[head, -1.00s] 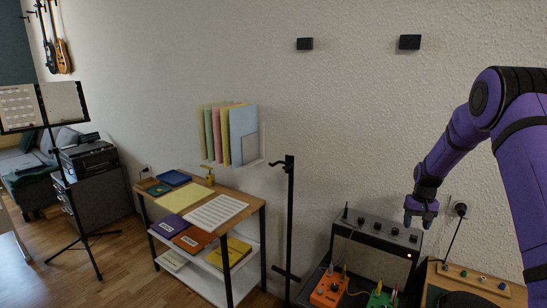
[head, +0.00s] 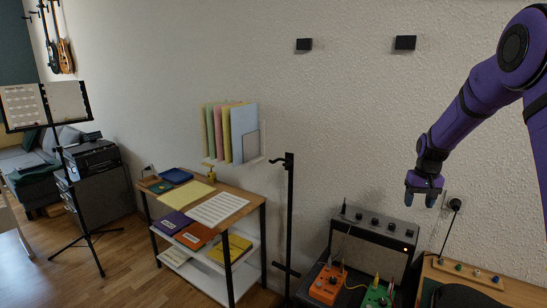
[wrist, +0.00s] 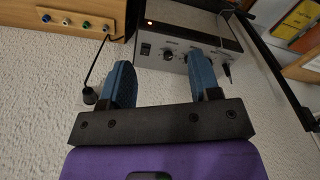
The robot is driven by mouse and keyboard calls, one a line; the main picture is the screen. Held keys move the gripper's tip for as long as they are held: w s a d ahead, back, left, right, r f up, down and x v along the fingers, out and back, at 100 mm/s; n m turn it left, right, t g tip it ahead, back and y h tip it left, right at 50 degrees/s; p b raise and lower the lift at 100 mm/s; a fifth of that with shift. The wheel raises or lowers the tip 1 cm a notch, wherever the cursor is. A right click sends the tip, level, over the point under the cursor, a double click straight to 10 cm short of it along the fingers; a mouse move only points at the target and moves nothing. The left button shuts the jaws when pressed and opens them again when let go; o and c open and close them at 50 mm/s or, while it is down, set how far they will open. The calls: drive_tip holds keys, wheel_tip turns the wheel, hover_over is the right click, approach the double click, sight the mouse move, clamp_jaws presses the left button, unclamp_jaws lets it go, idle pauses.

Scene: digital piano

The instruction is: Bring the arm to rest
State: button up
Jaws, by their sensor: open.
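My purple arm (head: 480,98) reaches in from the right in the head view, with its forearm slanting down to the left. My gripper (head: 423,197) hangs in the air in front of the wall, above and to the right of the grey amplifier. In the wrist view my gripper (wrist: 160,78) shows two blue fingers set apart, with nothing between them. The amplifier (head: 372,243) stands against the wall, and its knob panel (wrist: 178,50) shows beyond the fingers in the wrist view. The fingers appear apart from everything.
A wall socket with a plug (head: 455,204) is just right of my gripper. Orange (head: 326,286) and green (head: 377,298) pedals sit before the amplifier. A wooden board with knobs (head: 470,275) is at lower right. A black stand (head: 289,220) and a shelf table (head: 258,201) are left.

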drive_tip(key=s+a+r+t, duration=0.1)
drive_tip(key=s+a+r, duration=0.4)
drive_tip(key=s+r, duration=0.45)
drive_tip(key=s+a+r+t, duration=0.1)
drive_tip(key=s+a+r, duration=0.4)
drive_tip(key=s+r, duration=0.45)
drive_tip(key=s+a+r+n+t, duration=0.1)
drive_tip(key=s+a, duration=0.1)
drive_tip(key=s, duration=0.9)
drive_tip(key=s+a+r+t, duration=0.1)
drive_tip(key=s+a, duration=0.1)
drive_tip(key=s, duration=0.9)
drive_tip(key=shift+s+a+r+n, duration=0.15)
drive_tip(key=shift+s+a+n, duration=0.1)
drive_tip(key=shift+a+n, duration=0.15)
drive_tip(key=shift+d, duration=0.1)
